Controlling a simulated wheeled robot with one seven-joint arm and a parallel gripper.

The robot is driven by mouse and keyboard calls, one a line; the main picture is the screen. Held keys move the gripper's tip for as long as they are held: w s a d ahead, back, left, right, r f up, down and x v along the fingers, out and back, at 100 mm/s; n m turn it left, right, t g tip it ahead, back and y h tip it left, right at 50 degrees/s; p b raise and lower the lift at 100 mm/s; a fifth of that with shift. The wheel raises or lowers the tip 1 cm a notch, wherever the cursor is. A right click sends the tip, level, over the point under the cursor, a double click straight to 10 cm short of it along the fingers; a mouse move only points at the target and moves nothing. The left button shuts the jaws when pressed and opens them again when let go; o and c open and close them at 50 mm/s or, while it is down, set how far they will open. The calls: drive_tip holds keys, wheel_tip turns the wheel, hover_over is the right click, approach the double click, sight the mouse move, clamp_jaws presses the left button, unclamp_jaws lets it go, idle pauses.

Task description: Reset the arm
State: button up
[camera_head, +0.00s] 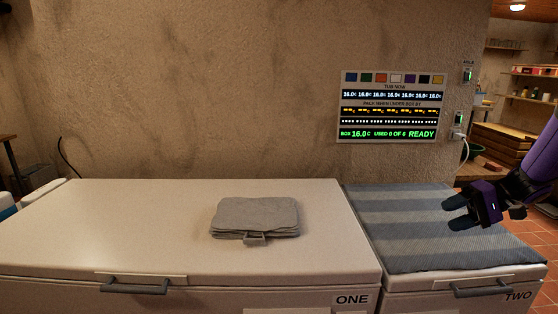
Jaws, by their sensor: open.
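My gripper (452,214) is at the right of the view, with the purple arm reaching in from the right edge. Its dark fingers point left and are apart, with nothing seen between them. It shows over the grey striped cloth on the chest marked TWO (520,286). I cannot tell how high above the cloth it is.
The white chest marked ONE (110,220) has a shut lid with a folded grey cloth (256,216) on it. The striped cloth (400,222) covers the lid of chest TWO. A display panel (389,106) reading READY hangs on the wall. Shelves (530,95) stand at the back right.

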drive_tip(key=s+a+r+n+g+h, duration=0.1)
drive_tip(key=s+a+r+n+h, duration=0.1)
drive_tip(key=s+a+r+h, duration=0.7)
drive_tip(key=s+a+r+t+h, duration=0.1)
drive_tip(key=s+r+t, duration=0.1)
drive_tip(key=s, duration=0.5)
drive_tip(key=s+a+r+t+h, duration=0.2)
drive_tip(key=s+r+t, duration=0.1)
drive_tip(key=s, duration=0.5)
drive_tip(key=shift+s+r+h, duration=0.3)
